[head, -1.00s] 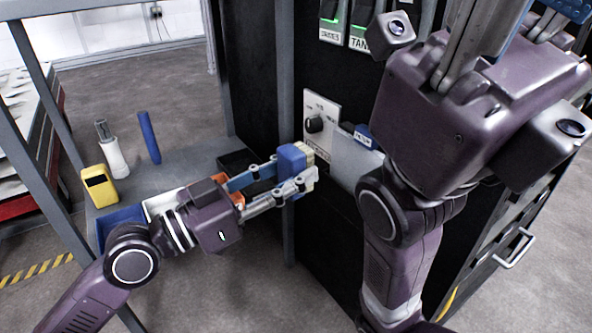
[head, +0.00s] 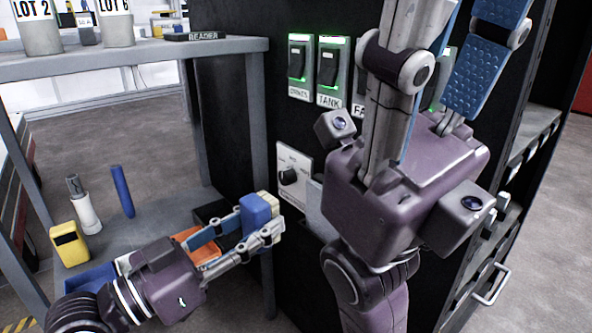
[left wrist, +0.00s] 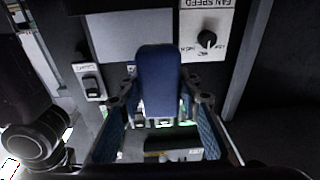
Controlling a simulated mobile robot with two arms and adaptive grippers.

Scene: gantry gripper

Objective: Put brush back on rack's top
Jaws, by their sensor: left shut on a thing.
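The brush (head: 254,211), a blue block with pale bristles on its far right side, is in my left gripper (head: 262,222). The gripper is shut on it, one finger on each side. In the left wrist view the blue back of the brush (left wrist: 160,82) stands between the fingers; its bristles are hidden there. The rack's top (head: 140,54) is a grey shelf at the upper left, above and behind the left gripper; the two are apart. My right gripper (head: 450,45) is raised at the right, fingers apart, with its tips cut off by the frame edge.
The top holds two labelled canisters (head: 115,25) and a dark reader (head: 193,37). The lower shelf holds a yellow device (head: 69,244), white bottle (head: 84,213), blue cylinder (head: 122,191) and bins. A rack post (head: 258,130) and a black panel with switches (head: 328,65) stand close by.

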